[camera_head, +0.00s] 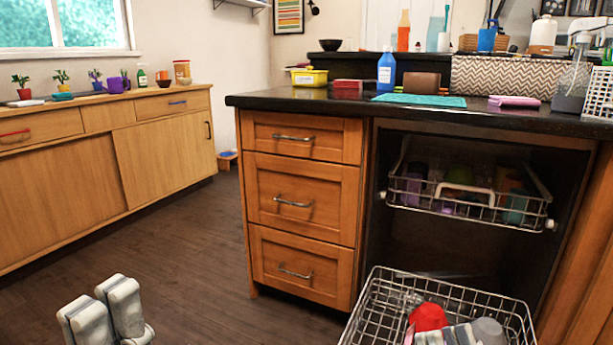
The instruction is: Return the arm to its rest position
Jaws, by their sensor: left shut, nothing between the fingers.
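My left gripper (104,308) shows at the bottom left, its grey-white fingers raised over the wooden floor. It is shut and empty, well apart from the counter and drawers. My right gripper (448,336) shows only in part at the bottom edge, over or in the lower wire rack (380,300). A red item (428,317) and a grey cup (489,331) are beside its fingers. Its jaw state and any contact with these items are unclear. The rest of both arms is out of view.
The upper wire rack (470,212) holds several dishes inside the open cabinet. Closed wooden drawers (300,200) stand left of it. The dark counter (330,103) carries a blue bottle (386,72) and other items. The floor (180,240) between drawers and left sideboard (60,190) is clear.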

